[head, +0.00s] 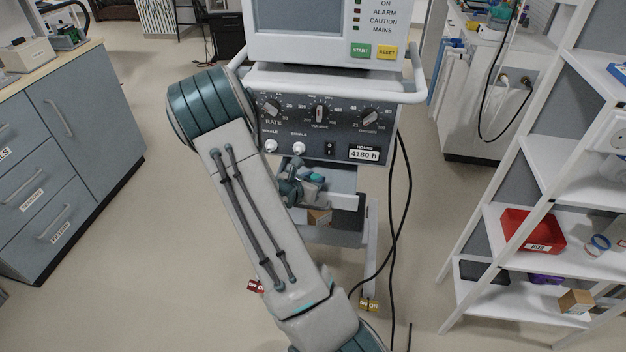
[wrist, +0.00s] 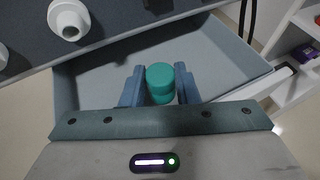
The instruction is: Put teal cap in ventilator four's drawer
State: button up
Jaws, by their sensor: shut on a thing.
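The teal cap (wrist: 160,80) sits between the two fingers of my gripper (wrist: 160,88) in the wrist view, and the gripper is shut on it. Behind and around it in that view is an open, pale grey drawer (wrist: 215,52) of the ventilator. The cap is over the drawer's inside; I cannot tell whether it touches the floor of the drawer. In the head view my gripper (head: 308,184) is at the open drawer (head: 343,181) below the ventilator's dial panel (head: 325,125), partly hidden by my arm. The teal cap (head: 316,177) shows there as a small patch.
A shelf rack (head: 535,170) with a red bin (head: 530,230) stands at the right. Grey-blue cabinets (head: 55,140) stand at the left. Black cables (head: 403,200) hang beside the ventilator's right side. The floor between is open.

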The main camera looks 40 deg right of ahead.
jog(key=shift+f, duration=0.2)
jog(key=o, duration=0.9)
jog(key=shift+o, duration=0.2)
